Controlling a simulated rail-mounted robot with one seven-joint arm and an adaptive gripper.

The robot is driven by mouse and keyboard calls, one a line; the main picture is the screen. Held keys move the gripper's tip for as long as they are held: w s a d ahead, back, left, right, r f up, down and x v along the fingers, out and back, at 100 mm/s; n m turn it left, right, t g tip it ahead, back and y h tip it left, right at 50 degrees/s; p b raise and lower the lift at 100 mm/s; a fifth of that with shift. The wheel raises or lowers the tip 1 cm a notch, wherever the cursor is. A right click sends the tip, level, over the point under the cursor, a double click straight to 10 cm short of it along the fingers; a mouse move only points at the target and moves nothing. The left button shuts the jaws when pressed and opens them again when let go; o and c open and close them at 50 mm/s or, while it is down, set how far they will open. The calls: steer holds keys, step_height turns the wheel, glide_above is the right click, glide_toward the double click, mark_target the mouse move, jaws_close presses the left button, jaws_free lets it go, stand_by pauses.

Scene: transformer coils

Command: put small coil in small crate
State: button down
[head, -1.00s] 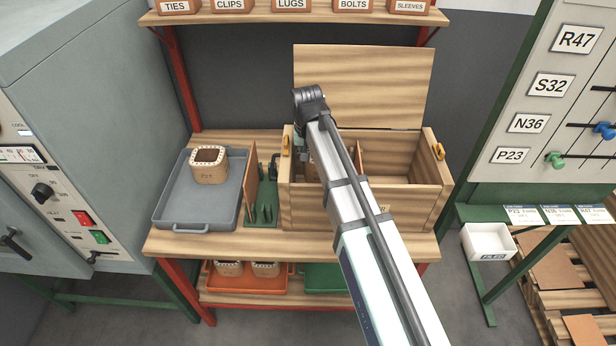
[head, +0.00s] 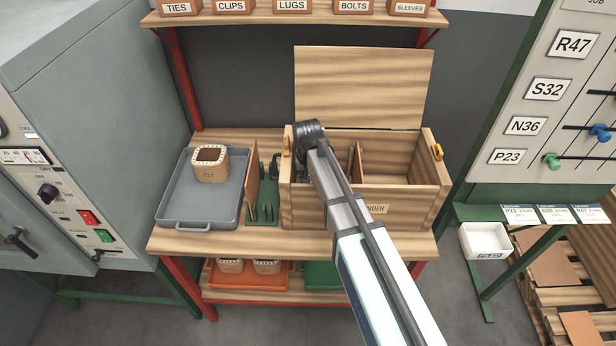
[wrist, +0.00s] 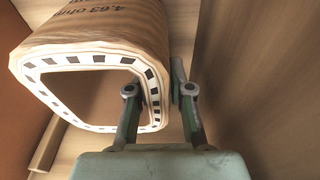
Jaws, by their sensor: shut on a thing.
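A tan coil (wrist: 105,35) marked "4.63 ohm" fills the upper left of the wrist view, its square opening facing the camera. My gripper (wrist: 160,92) is shut on its right wall, one finger inside the opening and one outside. In the head view my arm hides the gripper and most or all of this coil, over the left compartment of the open wooden crate (head: 405,198). Wood surfaces flank the coil in the wrist view; I cannot tell whether it touches the floor. Another coil (head: 211,172), marked P23, stands on the grey tray (head: 196,211).
The crate's lid (head: 362,88) stands open behind it, and a divider (head: 358,165) splits its inside. The right compartment looks empty. A green rack (head: 263,208) stands left of the crate. Coils sit in an orange bin (head: 248,282) below. A labelled shelf runs above.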

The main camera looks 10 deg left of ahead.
steer(key=c, duration=1.1)
jaws_free()
steer(key=shift+o, duration=0.2)
steer(key=r, duration=0.4)
steer(key=s+r+b, duration=0.1)
steer(key=r, duration=0.3)
steer(key=r+b, duration=0.1)
steer(key=r, duration=0.3)
steer(key=shift+s, duration=0.4)
